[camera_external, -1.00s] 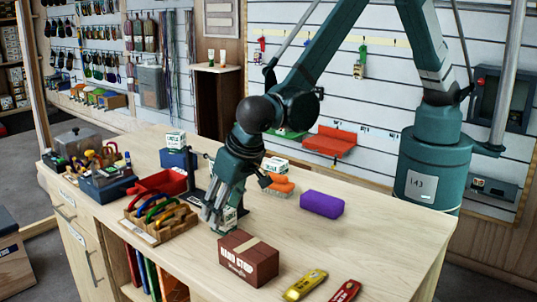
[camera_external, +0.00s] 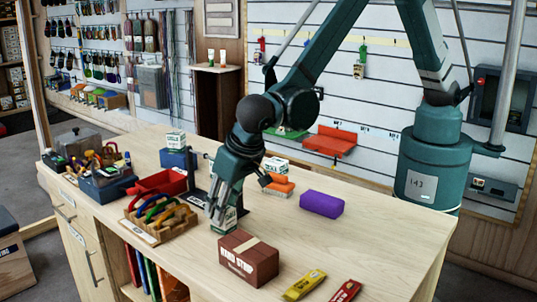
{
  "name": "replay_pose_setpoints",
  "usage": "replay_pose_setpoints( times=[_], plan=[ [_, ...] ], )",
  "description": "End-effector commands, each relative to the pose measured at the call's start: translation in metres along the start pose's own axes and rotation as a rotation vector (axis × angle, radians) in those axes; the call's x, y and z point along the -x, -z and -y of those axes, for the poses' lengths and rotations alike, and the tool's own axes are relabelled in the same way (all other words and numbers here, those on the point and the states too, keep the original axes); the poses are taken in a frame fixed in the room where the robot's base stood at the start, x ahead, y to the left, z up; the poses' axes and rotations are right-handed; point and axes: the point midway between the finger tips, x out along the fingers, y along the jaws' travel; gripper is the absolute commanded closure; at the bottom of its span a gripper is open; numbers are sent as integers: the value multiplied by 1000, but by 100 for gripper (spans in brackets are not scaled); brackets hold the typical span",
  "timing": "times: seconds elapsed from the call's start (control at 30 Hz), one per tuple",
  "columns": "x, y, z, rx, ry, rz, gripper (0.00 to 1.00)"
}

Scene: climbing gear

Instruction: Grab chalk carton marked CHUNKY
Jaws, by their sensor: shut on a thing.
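My gripper (camera_external: 219,211) points down at the middle of the counter and is shut on a small white and green carton (camera_external: 227,222). The carton is at or very near the counter top, and the fingers hide much of it, so I cannot read its marking. Two similar white and green cartons show: one (camera_external: 176,139) sits on a blue box at the back left, and one (camera_external: 276,165) stands behind my gripper, near orange blocks.
A brown box (camera_external: 248,262) stands just in front of my gripper. A wooden rack (camera_external: 160,226) with coloured carabiners and a red tray (camera_external: 158,187) are to the left. A purple block (camera_external: 321,204) lies to the right.

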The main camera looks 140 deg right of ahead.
Motion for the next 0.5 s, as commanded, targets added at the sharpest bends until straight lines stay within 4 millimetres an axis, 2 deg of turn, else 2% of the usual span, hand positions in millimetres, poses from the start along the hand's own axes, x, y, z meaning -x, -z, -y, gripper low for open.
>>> replay_pose_setpoints(
  times=[0.27,0.5],
  plan=[
    [22,9,0,0,0,0,85],
    [53,22,0,0,0,0,85]
  ],
)
